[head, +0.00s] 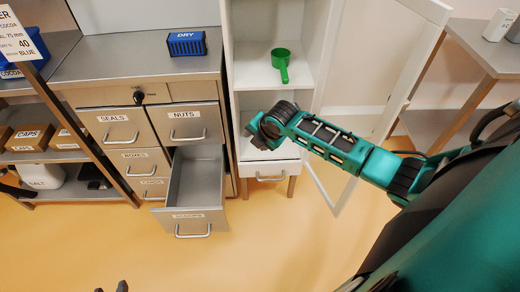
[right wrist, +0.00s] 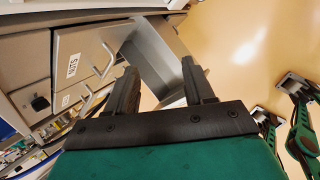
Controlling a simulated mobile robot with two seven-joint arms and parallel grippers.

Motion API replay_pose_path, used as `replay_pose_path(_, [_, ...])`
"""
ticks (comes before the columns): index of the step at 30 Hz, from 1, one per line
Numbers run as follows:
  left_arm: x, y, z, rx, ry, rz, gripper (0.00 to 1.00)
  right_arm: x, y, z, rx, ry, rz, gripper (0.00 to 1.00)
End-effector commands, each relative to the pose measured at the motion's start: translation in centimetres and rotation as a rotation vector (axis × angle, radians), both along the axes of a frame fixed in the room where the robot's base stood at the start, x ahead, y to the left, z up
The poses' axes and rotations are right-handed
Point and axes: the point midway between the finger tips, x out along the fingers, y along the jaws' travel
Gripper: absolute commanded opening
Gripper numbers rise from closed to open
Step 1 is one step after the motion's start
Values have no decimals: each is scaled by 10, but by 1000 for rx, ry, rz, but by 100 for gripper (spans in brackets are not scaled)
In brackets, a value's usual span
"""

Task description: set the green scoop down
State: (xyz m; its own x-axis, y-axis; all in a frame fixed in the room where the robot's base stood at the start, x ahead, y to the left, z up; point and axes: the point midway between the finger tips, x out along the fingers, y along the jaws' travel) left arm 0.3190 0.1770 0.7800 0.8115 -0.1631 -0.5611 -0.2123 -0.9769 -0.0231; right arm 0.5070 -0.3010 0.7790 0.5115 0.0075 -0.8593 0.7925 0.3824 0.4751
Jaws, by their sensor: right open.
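The green scoop (head: 281,57) rests on a shelf of the open white cabinet (head: 232,75), its handle pointing toward the front. No gripper touches it. My right arm reaches in from the right, its hand in front of the cabinet, below and left of the scoop. In the right wrist view my right gripper (right wrist: 160,84) is open, with nothing between its fingers. The scoop is not in that view. Two dark tips at the bottom edge of the head view look like my left gripper (head: 110,288); most of it is cut off.
An empty-looking drawer (head: 195,180) stands pulled out under NUTS. The cabinet's door (head: 385,100) is swung open to the right. A blue DRY box (head: 187,44) sits on the steel counter (head: 130,68). A rack (head: 70,190) stands left. The front floor is clear.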

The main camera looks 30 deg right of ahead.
Motion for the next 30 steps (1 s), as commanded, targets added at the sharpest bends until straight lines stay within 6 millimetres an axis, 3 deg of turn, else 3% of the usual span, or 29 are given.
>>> replay_pose_path(1, [0,0,0,0,0,0,43,-20,23,-15,104,-19,-89,53])
replay_pose_path(6, [0,0,0,-1,0,1,43,-75,80,-32,472,-86,-440,53])
replay_pose_path(9, [-1,0,0,-1,2,1,43,-108,103,-32,697,-109,-659,53])
replay_pose_path(15, [-4,0,-2,-1,8,1,43,-163,123,-16,1087,-132,-1042,53])
replay_pose_path(21, [-5,0,-3,-1,12,0,43,-189,124,-3,1286,-142,-1233,53])
replay_pose_path(30, [-6,0,-3,-1,12,0,43,-191,124,-1,1318,-142,-1261,53])
